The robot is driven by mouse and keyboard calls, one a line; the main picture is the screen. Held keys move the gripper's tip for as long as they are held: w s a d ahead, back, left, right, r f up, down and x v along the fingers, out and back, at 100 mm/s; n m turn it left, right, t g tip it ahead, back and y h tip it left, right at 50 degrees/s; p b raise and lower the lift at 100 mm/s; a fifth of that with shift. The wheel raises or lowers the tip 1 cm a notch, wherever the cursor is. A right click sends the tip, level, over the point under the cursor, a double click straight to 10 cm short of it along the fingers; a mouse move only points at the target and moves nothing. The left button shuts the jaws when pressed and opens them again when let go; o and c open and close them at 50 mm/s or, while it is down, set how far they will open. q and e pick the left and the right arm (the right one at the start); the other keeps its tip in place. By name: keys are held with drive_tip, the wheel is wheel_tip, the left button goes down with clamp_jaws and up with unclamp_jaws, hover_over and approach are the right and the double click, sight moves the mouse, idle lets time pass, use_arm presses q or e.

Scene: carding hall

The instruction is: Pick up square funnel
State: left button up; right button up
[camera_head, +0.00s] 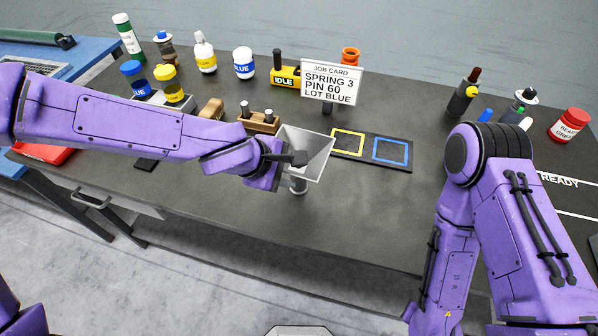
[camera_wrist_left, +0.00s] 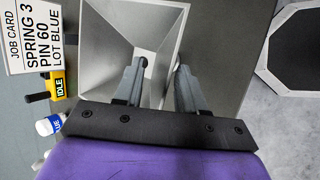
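The square funnel (camera_head: 318,150) is light grey metal, with a wide square mouth facing up and a short spout below. It appears upright at the table's front middle. In the left wrist view the funnel (camera_wrist_left: 120,45) fills the upper middle. My left gripper (camera_head: 296,160) is at the funnel's near left side, one dark finger showing over the mouth. In the wrist view my left gripper's fingers (camera_wrist_left: 163,68) are apart, with a funnel wall seeming to run between them; contact is unclear. My right arm shows at the right, but its gripper is out of view.
The job card (camera_head: 331,83) stands behind the funnel. A dark board with yellow and blue squares (camera_head: 390,151) lies to the funnel's right. A wooden block with pegs (camera_head: 259,122) is behind left. Several bottles line the back. The table's front middle is clear.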

use_arm(q)
drive_tip(key=shift+a, duration=0.15)
clamp_jaws()
drive_tip(key=shift+s, duration=0.1)
drive_tip(key=shift+s+f, duration=0.15)
drive_tip(key=shift+f, duration=0.05)
idle(1.0)
